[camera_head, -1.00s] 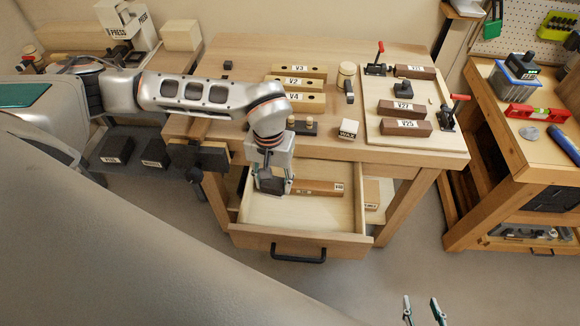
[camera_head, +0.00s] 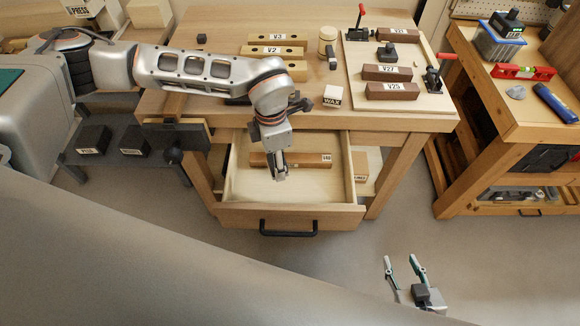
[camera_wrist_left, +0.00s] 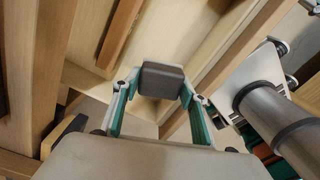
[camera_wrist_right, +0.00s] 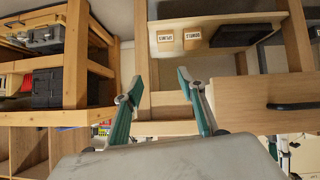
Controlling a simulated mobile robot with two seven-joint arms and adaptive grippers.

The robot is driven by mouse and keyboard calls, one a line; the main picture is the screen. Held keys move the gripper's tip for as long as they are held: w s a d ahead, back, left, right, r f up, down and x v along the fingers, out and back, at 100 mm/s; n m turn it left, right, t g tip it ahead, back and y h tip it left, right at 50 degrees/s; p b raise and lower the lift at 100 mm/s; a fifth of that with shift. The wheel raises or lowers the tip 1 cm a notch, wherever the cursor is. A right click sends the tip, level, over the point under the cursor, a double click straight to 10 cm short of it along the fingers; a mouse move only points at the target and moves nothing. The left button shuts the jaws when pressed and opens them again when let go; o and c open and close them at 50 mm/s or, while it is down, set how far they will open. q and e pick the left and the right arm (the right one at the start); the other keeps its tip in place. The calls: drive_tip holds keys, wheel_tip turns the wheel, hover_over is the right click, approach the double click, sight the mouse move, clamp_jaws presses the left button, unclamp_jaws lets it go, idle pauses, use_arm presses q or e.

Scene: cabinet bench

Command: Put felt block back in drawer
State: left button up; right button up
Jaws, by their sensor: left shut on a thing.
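The felt block (camera_wrist_left: 162,80) is a small dark grey block with rounded corners. In the left wrist view it sits between the two fingertips of my left gripper (camera_wrist_left: 155,88), which is shut on it. In the head view my left gripper (camera_head: 280,172) points down over the open drawer (camera_head: 338,190); the block is hard to make out there. The drawer is pulled out below the bench top and holds a long brown labelled block at its back. My right gripper (camera_head: 403,262) is open and empty, low over the floor; its parted fingers also show in the right wrist view (camera_wrist_right: 155,85).
The bench top (camera_head: 220,62) carries several labelled wooden blocks, a white WAX block (camera_head: 332,96) and a board with red-handled clamps (camera_head: 432,75). A vise (camera_head: 178,140) sits at the bench's left front. Open floor lies before the drawer (camera_head: 340,265).

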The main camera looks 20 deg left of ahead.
use_arm(q)
drive_tip(key=n, duration=0.2)
drive_tip(key=d+f+n, duration=0.1)
drive_tip(key=n, duration=0.1)
drive_tip(key=shift+w+b, duration=0.3)
drive_tip(key=shift+b, duration=0.05)
drive_tip(key=n, duration=0.2)
drive_tip(key=d+f+n, duration=0.1)
drive_tip(key=n, duration=0.1)
drive_tip(key=shift+w+b, duration=0.25)
drive_tip(key=shift+b, duration=0.15)
drive_tip(key=shift+w+d+f+n+b, duration=0.1)
drive_tip(key=shift+d+f+n+b, duration=0.1)
drive_tip(key=shift+f+n+b, duration=0.6)
drive_tip(key=shift+w+d+f+n+b, duration=0.15)
drive_tip(key=shift+f+n+b, duration=0.35)
drive_tip(key=shift+f+n, duration=0.55)
drive_tip(key=shift+w+d+f+n+b, duration=0.1)
drive_tip(key=shift+d+f+n+b, duration=0.1)
drive_tip(key=shift+f+n+b, duration=0.75)
drive_tip(key=shift+f, duration=0.75)
